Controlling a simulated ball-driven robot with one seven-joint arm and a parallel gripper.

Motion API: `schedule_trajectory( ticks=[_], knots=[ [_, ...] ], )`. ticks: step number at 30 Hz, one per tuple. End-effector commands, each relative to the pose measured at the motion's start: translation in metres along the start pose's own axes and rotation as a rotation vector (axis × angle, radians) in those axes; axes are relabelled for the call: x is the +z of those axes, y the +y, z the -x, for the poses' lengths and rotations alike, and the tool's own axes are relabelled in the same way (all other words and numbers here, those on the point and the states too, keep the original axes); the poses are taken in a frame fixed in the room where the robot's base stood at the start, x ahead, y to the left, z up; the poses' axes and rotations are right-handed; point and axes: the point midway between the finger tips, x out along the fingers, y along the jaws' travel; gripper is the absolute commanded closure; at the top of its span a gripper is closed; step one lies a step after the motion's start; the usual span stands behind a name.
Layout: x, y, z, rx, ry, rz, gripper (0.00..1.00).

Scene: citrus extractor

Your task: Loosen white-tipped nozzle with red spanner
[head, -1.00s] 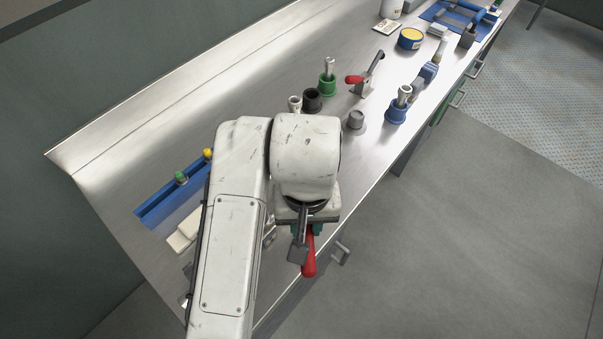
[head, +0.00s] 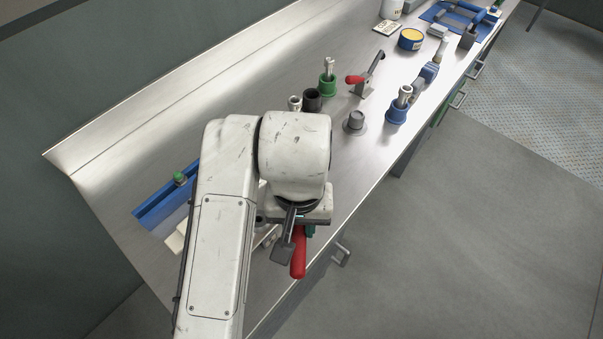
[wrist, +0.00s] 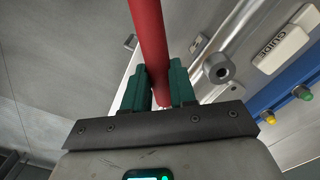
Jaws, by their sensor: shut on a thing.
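My gripper (wrist: 163,90) has teal fingers shut on the red handle of the spanner (wrist: 149,40). In the head view the red spanner (head: 298,254) hangs below my wrist near the bench's front edge. Its working end is not clear in either view. A blue rail (head: 150,211) at the left of the bench carries a green-tipped nozzle (head: 179,179). The wrist view shows the blue rail (wrist: 268,98) with a yellow-tipped nozzle (wrist: 268,117) and the green-tipped nozzle (wrist: 302,92). I cannot make out a white-tipped nozzle; my arm hides part of the rail in the head view.
A grey round fitting with a hole (wrist: 218,68) and a white block marked GUIDE (wrist: 282,48) lie near the rail. Green (head: 328,85), black (head: 312,100) and blue (head: 396,112) holders and a red-handled clamp (head: 364,82) stand farther along the bench.

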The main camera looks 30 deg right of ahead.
Motion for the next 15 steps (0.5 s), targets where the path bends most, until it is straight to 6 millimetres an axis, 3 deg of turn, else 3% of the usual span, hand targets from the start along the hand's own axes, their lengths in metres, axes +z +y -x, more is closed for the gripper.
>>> schedule_trajectory(
  ticks=[15],
  knots=[
    [-0.0003, -0.0032, -0.0002, -0.001, 0.000, -0.023, 1.00]
  ],
)
